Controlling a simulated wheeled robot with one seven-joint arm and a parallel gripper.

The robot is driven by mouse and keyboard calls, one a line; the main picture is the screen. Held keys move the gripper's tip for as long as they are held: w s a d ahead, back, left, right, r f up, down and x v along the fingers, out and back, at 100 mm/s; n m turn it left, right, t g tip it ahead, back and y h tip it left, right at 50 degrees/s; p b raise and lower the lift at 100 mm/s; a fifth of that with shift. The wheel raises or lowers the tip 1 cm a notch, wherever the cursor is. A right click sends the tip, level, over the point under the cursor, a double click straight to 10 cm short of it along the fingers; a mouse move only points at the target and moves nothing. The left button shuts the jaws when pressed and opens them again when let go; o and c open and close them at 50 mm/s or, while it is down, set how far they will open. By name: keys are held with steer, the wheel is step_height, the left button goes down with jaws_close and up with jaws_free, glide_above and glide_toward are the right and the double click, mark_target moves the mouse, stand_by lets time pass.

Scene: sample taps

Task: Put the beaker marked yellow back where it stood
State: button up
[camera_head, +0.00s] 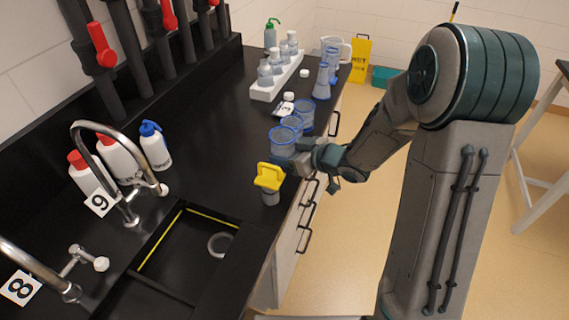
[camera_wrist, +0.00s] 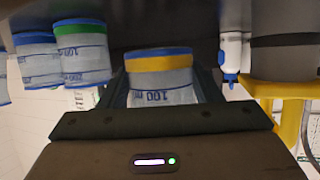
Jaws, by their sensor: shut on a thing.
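The yellow-banded beaker (camera_wrist: 160,76) is clear with a blue rim and sits between the two fingers of my gripper (camera_wrist: 160,95) in the wrist view. My gripper is shut on it. In the head view my gripper (camera_head: 298,158) is at the counter's right edge, at the nearest of several blue-rimmed beakers (camera_head: 283,143). I cannot tell whether its base touches the counter. A green-banded beaker (camera_wrist: 82,52) stands to its left in the wrist view, with another blue-rimmed beaker (camera_wrist: 38,60) beyond.
A yellow-topped item (camera_head: 270,178) stands just in front of my gripper, near the sink (camera_head: 160,238). Taps labelled 9 (camera_head: 100,202) and 8 (camera_head: 20,288) are at left, with wash bottles (camera_head: 153,146) behind. A white rack (camera_head: 276,82) holds bottles farther back. Black counter left of the beakers is clear.

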steer(key=shift+w+a+f, duration=0.2)
steer(key=shift+a+f, duration=0.2)
steer(key=shift+f, duration=1.85)
steer(key=shift+f, duration=0.1)
steer(key=shift+f, duration=0.15)
steer(key=o, duration=1)
steer(key=shift+c, duration=0.2)
steer(key=shift+r, duration=0.2)
